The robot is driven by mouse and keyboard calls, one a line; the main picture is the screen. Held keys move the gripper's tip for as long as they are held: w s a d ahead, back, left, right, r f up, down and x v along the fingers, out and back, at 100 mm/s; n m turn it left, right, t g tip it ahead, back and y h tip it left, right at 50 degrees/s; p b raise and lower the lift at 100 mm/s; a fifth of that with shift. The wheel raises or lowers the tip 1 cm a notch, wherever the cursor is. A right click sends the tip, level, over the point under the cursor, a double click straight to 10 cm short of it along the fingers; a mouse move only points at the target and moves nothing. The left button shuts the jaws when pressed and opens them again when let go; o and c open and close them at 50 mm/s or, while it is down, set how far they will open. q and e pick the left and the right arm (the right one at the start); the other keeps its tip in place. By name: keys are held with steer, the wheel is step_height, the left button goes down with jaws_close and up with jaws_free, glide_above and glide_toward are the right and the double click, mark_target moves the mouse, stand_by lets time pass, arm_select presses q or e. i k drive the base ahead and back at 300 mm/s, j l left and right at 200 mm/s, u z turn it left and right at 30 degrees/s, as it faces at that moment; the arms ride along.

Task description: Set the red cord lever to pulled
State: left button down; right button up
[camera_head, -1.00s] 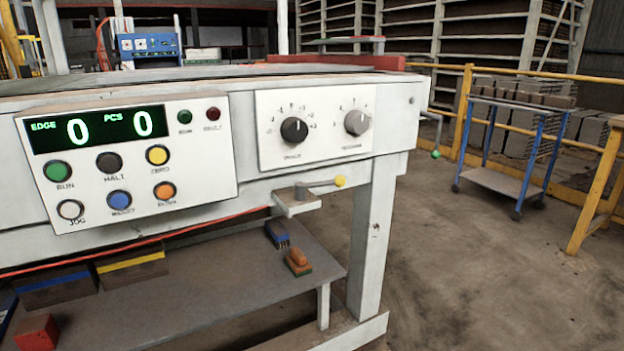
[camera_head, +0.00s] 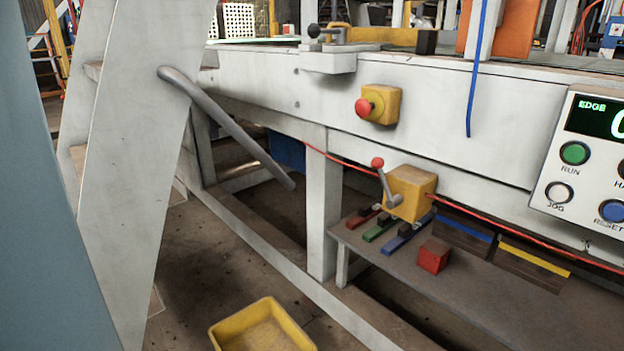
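A red cord (camera_head: 338,158) runs along the machine's side, under the white frame, to a yellow box (camera_head: 411,192) and on to the right. On the box's left side is a grey lever (camera_head: 385,184) with a red ball knob (camera_head: 377,162). The lever stands nearly upright, its knob up and leaning slightly left. Neither of my grippers shows in the head view.
A yellow box with a red push button (camera_head: 364,107) sits above on the white frame. A white post and grey handrail (camera_head: 225,125) stand at left. A yellow bin (camera_head: 262,327) lies on the floor. A shelf (camera_head: 400,262) below holds brushes and a red block (camera_head: 433,255).

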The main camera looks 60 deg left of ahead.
mark_target(377, 162)
steer(key=u, duration=1.35)
